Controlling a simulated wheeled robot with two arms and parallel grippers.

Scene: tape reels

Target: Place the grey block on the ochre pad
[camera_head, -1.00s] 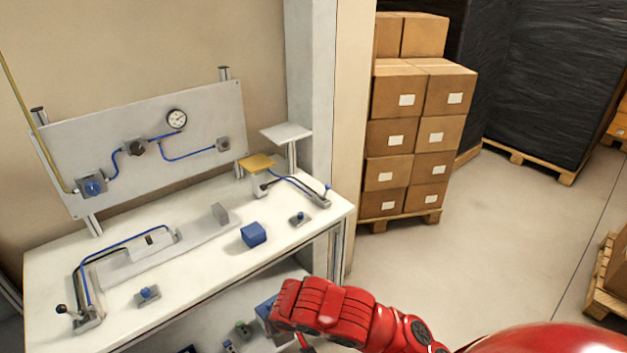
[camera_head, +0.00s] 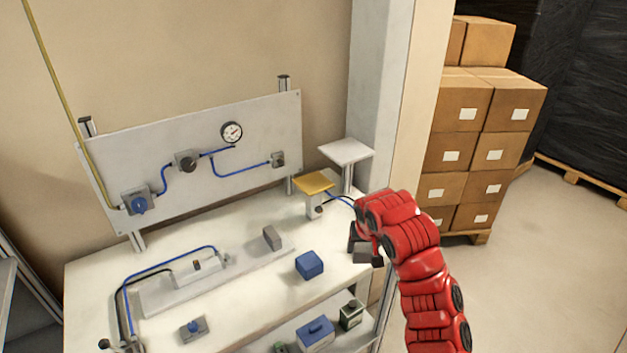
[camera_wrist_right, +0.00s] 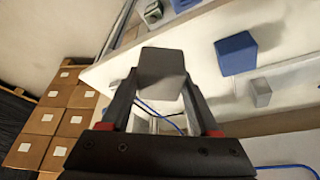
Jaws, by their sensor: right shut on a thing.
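My right gripper (camera_head: 364,252) is shut on a dark grey block (camera_head: 361,256) in the head view, over the right end of the bench. In the right wrist view, the block (camera_wrist_right: 162,72) sits between both fingers of the gripper (camera_wrist_right: 160,90). The ochre pad (camera_head: 314,184) tops a short pale stand at the back right of the bench. The held block is apart from the pad, to its right and nearer the bench's front. The pad cannot be made out in the wrist view. My left gripper is not in view.
A blue block (camera_head: 309,265) and another, upright grey block (camera_head: 272,238) stand on the bench (camera_head: 250,280). A taller white platform (camera_head: 346,151) rises behind the ochre pad. A blue hose runs beside its stand. A panel with a gauge (camera_head: 232,132) stands behind.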

